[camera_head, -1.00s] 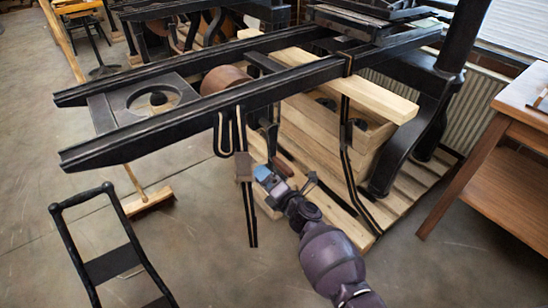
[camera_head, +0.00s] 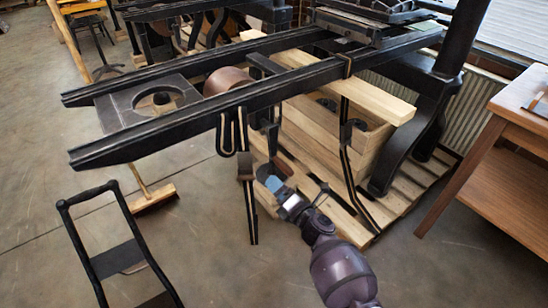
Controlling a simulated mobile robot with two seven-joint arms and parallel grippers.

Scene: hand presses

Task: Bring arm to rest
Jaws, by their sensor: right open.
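My right arm comes in from the bottom, right of centre. My right gripper (camera_head: 268,178) is open and is in front of the hand press, beside the hanging straps and low near the wooden pallet. Its jaws are small in the picture, and I see nothing held between them. My left gripper and left arm are not in view. The hand press has long black rails (camera_head: 200,124) that reach out to the left above the floor, with a brown roller (camera_head: 228,80) between them.
A black-framed cart (camera_head: 118,262) stands at the lower left. A broom (camera_head: 152,200) is on the floor behind it. The wooden pallet (camera_head: 405,172) lies under the press. A wooden table (camera_head: 515,185) is at the right. Bare floor lies between cart and arm.

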